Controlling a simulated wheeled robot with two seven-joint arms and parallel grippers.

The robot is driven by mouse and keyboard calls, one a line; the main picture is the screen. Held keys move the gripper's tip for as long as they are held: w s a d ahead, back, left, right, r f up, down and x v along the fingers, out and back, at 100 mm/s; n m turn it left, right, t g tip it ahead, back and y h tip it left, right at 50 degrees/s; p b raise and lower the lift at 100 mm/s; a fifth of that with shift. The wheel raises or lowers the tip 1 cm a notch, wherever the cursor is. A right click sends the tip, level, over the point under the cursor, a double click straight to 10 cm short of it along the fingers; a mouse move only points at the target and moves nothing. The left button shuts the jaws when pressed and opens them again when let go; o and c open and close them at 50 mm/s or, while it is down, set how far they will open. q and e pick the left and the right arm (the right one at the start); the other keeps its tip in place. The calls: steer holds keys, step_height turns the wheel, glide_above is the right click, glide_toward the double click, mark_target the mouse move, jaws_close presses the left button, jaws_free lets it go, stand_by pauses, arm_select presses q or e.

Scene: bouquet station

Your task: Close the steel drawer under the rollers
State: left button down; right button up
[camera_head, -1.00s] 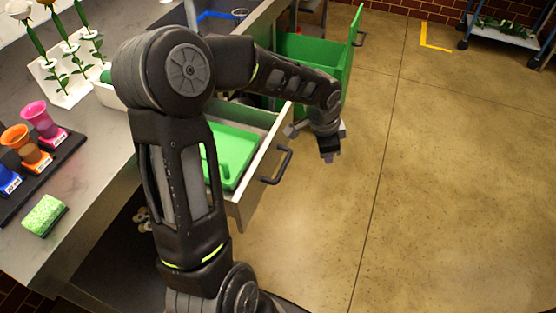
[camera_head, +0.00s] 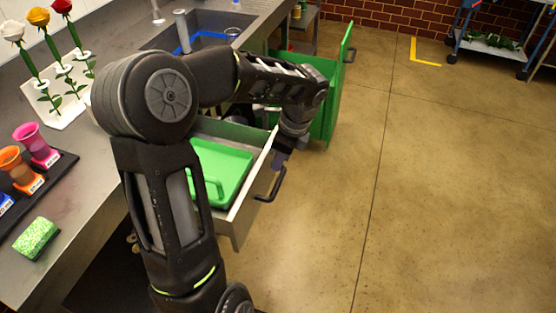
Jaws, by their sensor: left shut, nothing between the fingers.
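The steel drawer (camera_head: 245,217) stands pulled out from under the counter, with a green lidded or tray-like piece (camera_head: 222,170) inside it. Its dark bar handle (camera_head: 274,187) is on the front face. My left arm reaches across over the drawer and hides part of its back and left side. My left gripper (camera_head: 280,159) is shut and empty, pointing down at the far end of the drawer front, close to the handle; I cannot tell whether it touches the front. My right gripper is not in view.
A green pull-out bin (camera_head: 325,98) stands open beyond the drawer. The counter (camera_head: 85,190) holds roses in a white stand (camera_head: 58,105), coloured cups (camera_head: 38,148) and a green sponge (camera_head: 36,238). The floor (camera_head: 440,200) to the right is clear.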

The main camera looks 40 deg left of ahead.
arm_select(q)
steer(key=x, duration=0.7)
steer(key=shift+f, duration=0.35)
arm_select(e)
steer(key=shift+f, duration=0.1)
arm_select(q)
steer(key=shift+a, duration=0.15)
